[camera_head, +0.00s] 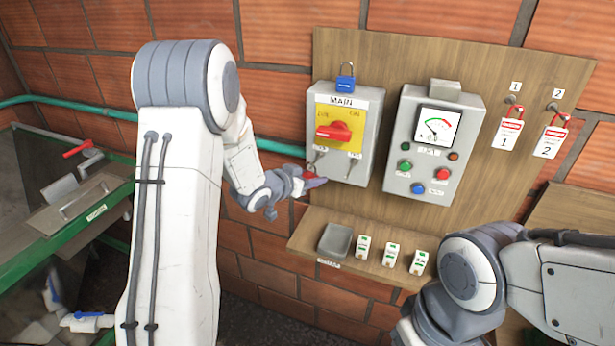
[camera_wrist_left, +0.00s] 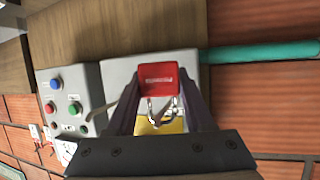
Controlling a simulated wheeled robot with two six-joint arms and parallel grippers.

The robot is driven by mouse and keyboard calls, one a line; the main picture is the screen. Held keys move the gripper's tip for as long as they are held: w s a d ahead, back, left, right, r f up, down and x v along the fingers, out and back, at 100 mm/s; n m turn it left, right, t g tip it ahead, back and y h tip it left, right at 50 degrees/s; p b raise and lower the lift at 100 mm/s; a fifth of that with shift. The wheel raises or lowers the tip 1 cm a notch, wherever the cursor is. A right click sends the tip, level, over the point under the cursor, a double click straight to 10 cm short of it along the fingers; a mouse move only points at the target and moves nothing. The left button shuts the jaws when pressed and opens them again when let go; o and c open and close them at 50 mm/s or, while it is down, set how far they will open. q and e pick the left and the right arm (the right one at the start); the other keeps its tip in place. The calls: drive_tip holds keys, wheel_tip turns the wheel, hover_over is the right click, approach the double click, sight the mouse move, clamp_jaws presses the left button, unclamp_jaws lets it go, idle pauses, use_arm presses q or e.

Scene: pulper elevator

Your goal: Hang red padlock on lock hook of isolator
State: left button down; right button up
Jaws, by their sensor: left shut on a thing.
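The red padlock (camera_wrist_left: 158,78) is between the fingers of my left gripper (camera_wrist_left: 159,88) in the left wrist view, its metal shackle extending toward the yellow plate. In the head view the left gripper (camera_head: 310,182) is shut on it, just below and left of the isolator (camera_head: 371,140)'s lower edge; only a little red of the padlock (camera_head: 309,175) shows. The isolator is a grey box marked MAIN with a red rotary handle (camera_head: 333,132) on a yellow plate. Small metal parts show below the plate; I cannot tell which is the lock hook. My right gripper is out of view.
A blue padlock (camera_head: 345,84) is at the isolator's top. A control box (camera_head: 432,145) with a meter and buttons is to its right. Tags (camera_head: 508,131) hang further right. A shelf below holds a grey tray (camera_head: 335,240) and several small blocks (camera_head: 391,255).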

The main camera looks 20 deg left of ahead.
use_arm(q)
drive_tip(key=shift+c, duration=1)
unclamp_jaws()
